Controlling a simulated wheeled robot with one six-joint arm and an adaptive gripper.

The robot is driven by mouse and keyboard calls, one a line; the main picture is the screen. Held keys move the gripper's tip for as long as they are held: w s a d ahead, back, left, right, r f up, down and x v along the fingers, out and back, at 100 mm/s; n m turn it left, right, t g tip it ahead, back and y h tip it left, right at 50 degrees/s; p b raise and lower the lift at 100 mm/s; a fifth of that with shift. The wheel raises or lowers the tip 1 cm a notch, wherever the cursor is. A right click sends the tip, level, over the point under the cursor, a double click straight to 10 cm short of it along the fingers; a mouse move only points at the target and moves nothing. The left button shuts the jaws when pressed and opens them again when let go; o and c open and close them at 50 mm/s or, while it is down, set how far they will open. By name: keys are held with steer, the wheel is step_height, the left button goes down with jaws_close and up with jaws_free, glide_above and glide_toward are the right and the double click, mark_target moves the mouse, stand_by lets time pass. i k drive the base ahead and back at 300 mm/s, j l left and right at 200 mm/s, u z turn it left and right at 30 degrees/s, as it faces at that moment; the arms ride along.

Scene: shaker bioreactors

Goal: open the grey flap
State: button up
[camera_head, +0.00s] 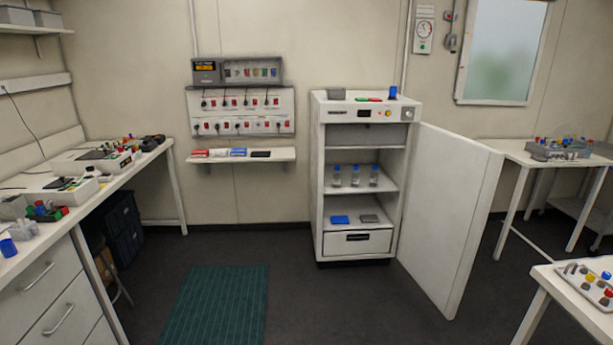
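A grey flap (366,136) shows in the head view, in the upper part of the white cabinet (320,165). It is a flat dark grey panel just below the cabinet's control strip, and it looks closed. The cabinet's tall white door (448,215) stands wide open to the right, so the flap is in plain sight. My gripper is not in view.
Inside the cabinet, three blue-capped bottles (355,176) stand on a shelf, above a blue item (340,219) and a closed drawer (357,242). Benches flank both sides. A green mat (215,305) lies on the floor; the floor before the cabinet is clear.

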mark_target(338, 134)
steer(key=i, duration=1.75)
steer(key=i+l+u, duration=0.1)
steer(key=i, duration=0.4)
steer(key=i+l+u, duration=0.1)
steer(key=i+l, duration=0.2)
steer(key=i, duration=0.15)
steer(key=i+l, duration=0.2)
steer(key=i, duration=0.25)
steer(key=i+l, duration=0.15)
steer(key=l, duration=0.25)
steer(key=i+l+z, duration=0.15)
steer(key=l, duration=0.2)
steer(key=i+l, duration=0.25)
steer(key=l+z, duration=0.05)
steer(key=l, duration=0.05)
